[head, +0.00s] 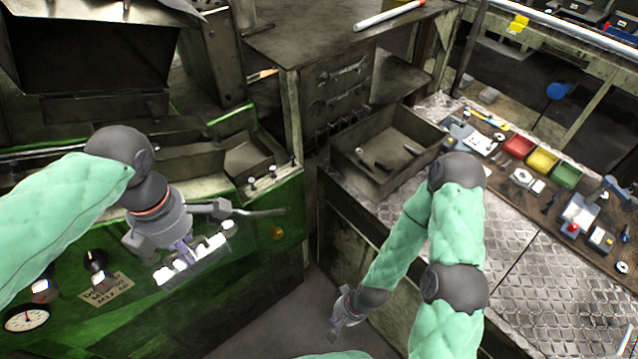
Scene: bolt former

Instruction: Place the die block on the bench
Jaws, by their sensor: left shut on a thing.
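My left gripper (182,248) is over the green machine at the left. It is shut on the die block (208,262), a grey bar with several pale round pieces along it. The block is in front of the machine's green face, and the gripper hides part of it. The bench (545,300) has a diamond-plate metal top and stands at the right, apart from the block. My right gripper (343,312) hangs low in front of the bench cabinet. It is small, and I cannot tell whether its fingers are open.
An open metal tray (432,136) with a few small parts sits on the bench's left back part. Red, yellow and green bins (542,160) and tools line the back. The bench's front is mostly bare, but my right arm crosses before it. A lever (255,212) sticks out near my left gripper.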

